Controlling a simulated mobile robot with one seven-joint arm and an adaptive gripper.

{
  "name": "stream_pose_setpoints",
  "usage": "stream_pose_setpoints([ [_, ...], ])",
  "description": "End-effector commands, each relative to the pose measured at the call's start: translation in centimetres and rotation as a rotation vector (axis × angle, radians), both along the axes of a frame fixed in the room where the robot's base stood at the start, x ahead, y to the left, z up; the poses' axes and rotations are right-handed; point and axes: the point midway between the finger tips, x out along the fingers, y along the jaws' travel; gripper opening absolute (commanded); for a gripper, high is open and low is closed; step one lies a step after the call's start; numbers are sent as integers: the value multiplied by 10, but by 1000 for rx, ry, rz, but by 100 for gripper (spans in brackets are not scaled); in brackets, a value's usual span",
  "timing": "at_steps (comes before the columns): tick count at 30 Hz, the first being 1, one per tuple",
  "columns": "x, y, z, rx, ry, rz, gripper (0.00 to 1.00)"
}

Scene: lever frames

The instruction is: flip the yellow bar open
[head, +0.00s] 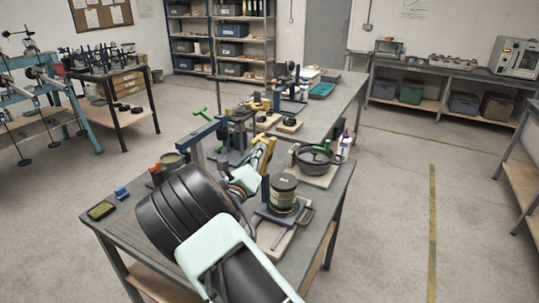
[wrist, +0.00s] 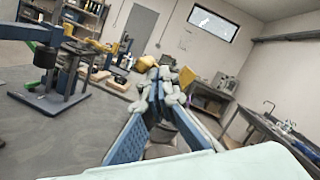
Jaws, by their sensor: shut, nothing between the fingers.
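The yellow bar (head: 264,153) stands tilted on a lever frame in the middle of the near bench in the head view, its upper end leaning right. My gripper (head: 250,172) is just below it, and I cannot tell whether they touch. In the wrist view my gripper's fingertips (wrist: 162,78) are together, with nothing seen between them. Yellow parts (wrist: 187,75) show right behind the fingertips, partly hidden by them. My arm covers the front of the bench in the head view.
A blue frame with a green handle (head: 208,113) stands left of the bar. A dark pot (head: 315,160) is to the right, and a jar (head: 284,190) stands on a board nearer. A white bottle (head: 344,144) stands at the right edge. Open floor lies right of the bench.

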Motion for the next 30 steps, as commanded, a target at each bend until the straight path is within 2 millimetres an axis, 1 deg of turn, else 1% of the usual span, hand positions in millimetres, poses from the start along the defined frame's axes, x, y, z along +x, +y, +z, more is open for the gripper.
stream_pose_setpoints([
  [2,3,10,-1,0,0,3,0],
  [7,9,23,-3,-128,52,1,0],
  [12,13,33,-8,-127,52,1,0],
  [21,17,42,-13,-126,53,1,0],
  [30,18,45,-14,-125,54,2,0],
])
